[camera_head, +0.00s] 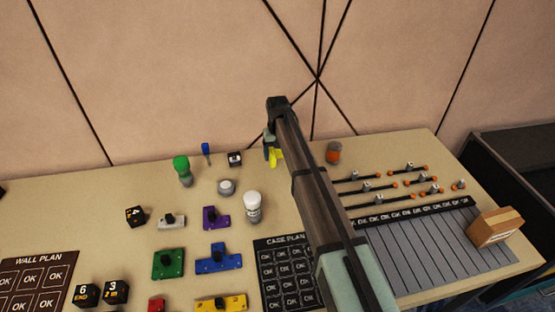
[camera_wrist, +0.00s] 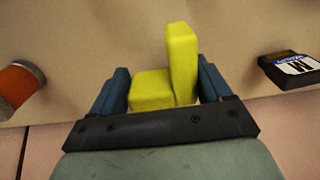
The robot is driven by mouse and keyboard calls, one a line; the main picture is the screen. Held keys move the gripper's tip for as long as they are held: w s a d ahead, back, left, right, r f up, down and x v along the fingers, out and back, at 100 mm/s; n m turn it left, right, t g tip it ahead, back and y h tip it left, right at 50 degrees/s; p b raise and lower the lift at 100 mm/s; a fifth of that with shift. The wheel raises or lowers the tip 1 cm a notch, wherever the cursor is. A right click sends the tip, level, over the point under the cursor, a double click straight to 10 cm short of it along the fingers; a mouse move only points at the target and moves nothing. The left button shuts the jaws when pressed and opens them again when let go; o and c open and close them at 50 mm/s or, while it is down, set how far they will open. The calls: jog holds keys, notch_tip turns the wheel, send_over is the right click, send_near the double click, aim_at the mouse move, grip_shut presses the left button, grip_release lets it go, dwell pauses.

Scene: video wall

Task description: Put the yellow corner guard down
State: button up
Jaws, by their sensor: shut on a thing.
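The yellow corner guard (camera_wrist: 181,65) is an L-shaped block with one upright leg and one low leg. In the wrist view it sits between the two blue fingers of my gripper (camera_wrist: 160,92), which is shut on it. In the head view the corner guard (camera_head: 276,158) shows as a small yellow piece beneath my gripper (camera_head: 271,150), near the back of the table (camera_head: 110,212). My arm hides part of that area. I cannot tell whether the guard touches the table top.
An orange-brown cylinder (camera_head: 334,152) stands right of my gripper, and a black labelled block (camera_head: 235,159) lies to its left. A white-topped bottle (camera_head: 253,207) and a round grey piece (camera_head: 226,187) stand nearer. The wall is close behind. Some bare table lies around the gripper.

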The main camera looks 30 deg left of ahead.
jog(key=shift+f, duration=1.5)
jog(key=shift+f, duration=0.15)
jog(key=o, duration=1)
jog(key=shift+c, duration=0.2)
notch_tip(320, 180, up, 12)
